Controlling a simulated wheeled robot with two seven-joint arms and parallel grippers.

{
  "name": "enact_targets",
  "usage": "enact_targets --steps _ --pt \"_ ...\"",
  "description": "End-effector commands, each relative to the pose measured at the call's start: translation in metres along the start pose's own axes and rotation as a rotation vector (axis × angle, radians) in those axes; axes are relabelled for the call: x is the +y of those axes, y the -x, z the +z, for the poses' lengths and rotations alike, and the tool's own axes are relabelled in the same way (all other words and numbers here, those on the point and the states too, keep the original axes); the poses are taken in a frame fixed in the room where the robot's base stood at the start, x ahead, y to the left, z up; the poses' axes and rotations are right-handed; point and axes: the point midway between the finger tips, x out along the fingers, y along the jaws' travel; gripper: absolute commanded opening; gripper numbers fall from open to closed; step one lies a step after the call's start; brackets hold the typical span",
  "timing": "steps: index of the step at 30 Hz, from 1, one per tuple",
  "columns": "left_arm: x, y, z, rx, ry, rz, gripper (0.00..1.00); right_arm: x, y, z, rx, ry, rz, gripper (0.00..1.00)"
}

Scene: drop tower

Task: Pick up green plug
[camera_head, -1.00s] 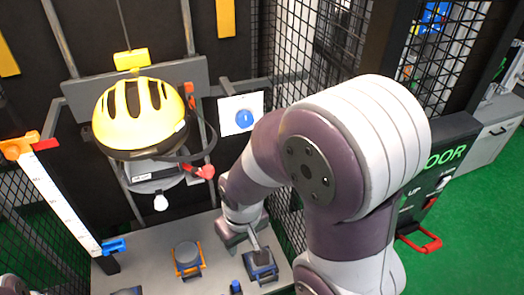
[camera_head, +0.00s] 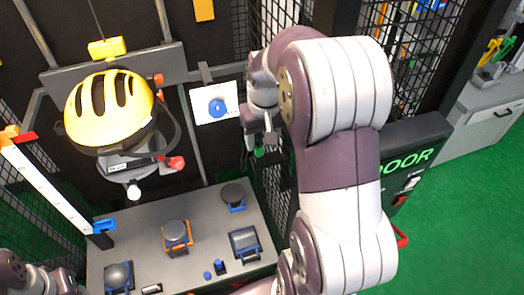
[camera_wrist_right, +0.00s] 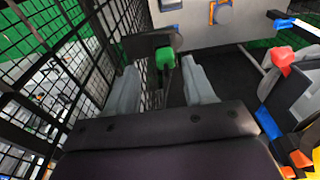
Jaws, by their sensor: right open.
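The green plug (camera_head: 259,152) shows as a small green piece by the mesh wall, just below my right gripper (camera_head: 258,140). In the right wrist view the green plug (camera_wrist_right: 165,58) lies between the lines of my two grey fingers, near their tips, next to a dark block. My right gripper is open, and no finger visibly touches the plug. Its exact depth from the fingertips is hard to tell. My left arm shows only in part at the lower left, and its gripper is out of view.
A yellow helmet (camera_head: 108,105) hangs on the rig at left, with a red knob (camera_head: 176,163) beside it. A grey table (camera_head: 205,258) below holds several blue and orange fixtures. Black mesh (camera_wrist_right: 50,90) stands close on the left of the right gripper in the wrist view.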

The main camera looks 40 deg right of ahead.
Motion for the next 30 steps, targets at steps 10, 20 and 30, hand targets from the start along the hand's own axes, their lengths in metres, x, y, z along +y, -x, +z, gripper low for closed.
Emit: enact_targets --steps 10,20,30 --pt "0.000 0.015 -0.002 0.000 0.000 0.000 0.43 0.001 -0.033 0.002 0.000 0.000 0.000 0.53" --pt "0.000 0.014 -0.002 0.000 0.000 0.000 0.43 0.001 -0.033 0.002 0.000 0.000 0.000 0.06" --pt "0.000 0.014 -0.002 0.000 0.000 0.000 0.43 0.001 -0.033 0.002 0.000 0.000 0.000 0.02"
